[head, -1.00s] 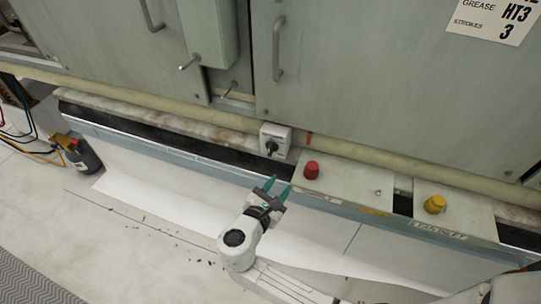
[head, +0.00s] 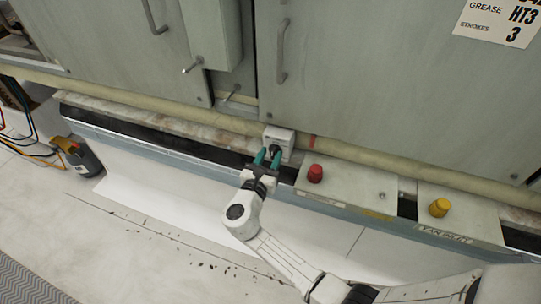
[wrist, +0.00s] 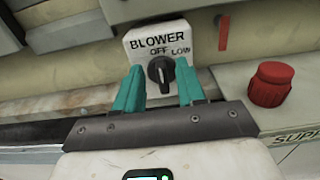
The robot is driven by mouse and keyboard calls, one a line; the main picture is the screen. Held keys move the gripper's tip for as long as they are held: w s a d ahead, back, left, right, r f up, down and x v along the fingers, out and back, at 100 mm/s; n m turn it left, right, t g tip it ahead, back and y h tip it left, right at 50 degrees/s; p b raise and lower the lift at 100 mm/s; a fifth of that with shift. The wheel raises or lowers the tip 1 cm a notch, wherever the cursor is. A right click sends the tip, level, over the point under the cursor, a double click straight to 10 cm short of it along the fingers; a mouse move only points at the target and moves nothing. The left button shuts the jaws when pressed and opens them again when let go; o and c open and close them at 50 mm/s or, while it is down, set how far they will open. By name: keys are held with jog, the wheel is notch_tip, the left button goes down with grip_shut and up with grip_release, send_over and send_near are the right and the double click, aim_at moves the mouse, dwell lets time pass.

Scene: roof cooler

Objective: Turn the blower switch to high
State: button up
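The blower switch is a white box (wrist: 178,45) labelled BLOWER, with OFF and LOW markings and a black rotary knob (wrist: 160,71). Its lower part is hidden behind my fingers in the wrist view. In the head view the switch box (head: 285,137) sits on the ledge below the cabinet doors. The knob's pointer looks upright, toward the OFF mark. My gripper (wrist: 159,88) is open, with its teal fingers apart on the left and right of the knob. In the head view my gripper (head: 267,157) reaches up to the box. Contact cannot be told.
A red button (head: 315,173) on a panel box stands just right of the switch. A yellow button (head: 439,207) is farther right. Cabinet handles (head: 282,50) stick out above. A dark container (head: 84,158) with cables stands on the floor at left.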

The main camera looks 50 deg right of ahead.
jog(key=shift+w+d, duration=0.1)
jog(key=shift+d, duration=0.25)
jog(key=shift+c, duration=0.2)
grip_shut()
